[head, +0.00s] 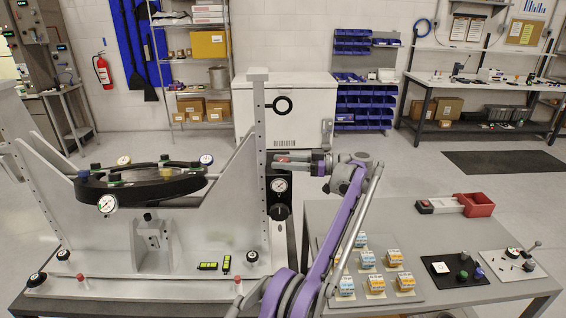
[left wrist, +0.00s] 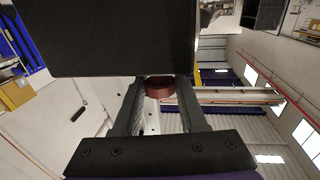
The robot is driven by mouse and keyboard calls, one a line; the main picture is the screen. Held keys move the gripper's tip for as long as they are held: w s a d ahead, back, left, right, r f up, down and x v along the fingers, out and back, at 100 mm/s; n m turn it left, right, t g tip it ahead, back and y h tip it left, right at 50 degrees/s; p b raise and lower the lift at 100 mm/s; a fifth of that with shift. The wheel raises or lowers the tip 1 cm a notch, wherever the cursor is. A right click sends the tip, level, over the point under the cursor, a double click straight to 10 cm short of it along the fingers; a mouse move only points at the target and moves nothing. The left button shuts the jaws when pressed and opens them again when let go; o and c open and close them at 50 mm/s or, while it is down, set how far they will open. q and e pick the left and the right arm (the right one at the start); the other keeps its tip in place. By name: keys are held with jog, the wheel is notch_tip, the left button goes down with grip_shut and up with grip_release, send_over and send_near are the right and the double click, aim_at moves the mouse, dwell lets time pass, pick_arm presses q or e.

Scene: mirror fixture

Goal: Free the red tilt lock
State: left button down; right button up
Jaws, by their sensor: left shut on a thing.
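The red tilt lock (head: 283,157) is a small red part beside the tall white upright post (head: 257,190) of the mirror fixture, in the head view. My left gripper (head: 287,161) reaches it from the right, level with the dark round mirror ring (head: 140,185) or slightly above it. The left wrist view shows the rounded red lock (left wrist: 160,88) between the two fingertips (left wrist: 160,97), and the gripper is shut on it. The fingers hide part of the lock, and how it joins the post cannot be seen. My right gripper is not in view.
The right table (head: 420,235) carries switch blocks, a red tray (head: 480,205) and a joystick panel (head: 512,262).

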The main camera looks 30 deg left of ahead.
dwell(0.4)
pick_arm(q)
jog(key=shift+c, duration=2.2)
grip_release()
jog(key=shift+s, duration=0.1)
